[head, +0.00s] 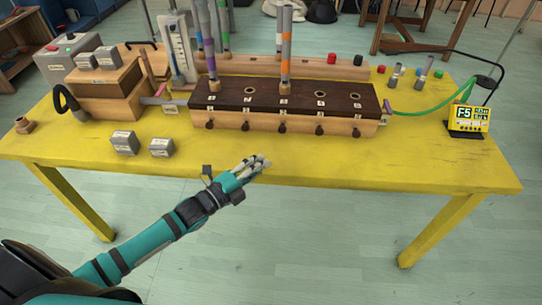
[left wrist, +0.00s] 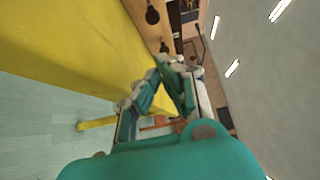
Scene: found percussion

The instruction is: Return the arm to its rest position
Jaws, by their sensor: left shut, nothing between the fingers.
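My left arm comes in from the lower left in the head view. Its gripper (head: 262,162) is over the front edge of the yellow table (head: 420,170), in front of the wooden box with the dark top. The fingers are shut with nothing seen between them. In the left wrist view the gripper's fingers (left wrist: 172,75) show beyond the teal wrist, with the yellow tabletop (left wrist: 75,45) at the left. My right gripper is in neither view.
A wooden box with a dark holed top (head: 245,95) holds upright tubes. Two small grey blocks (head: 124,143) lie left of the gripper. A yellow meter (head: 467,119) stands at the right. The front right of the tabletop is clear.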

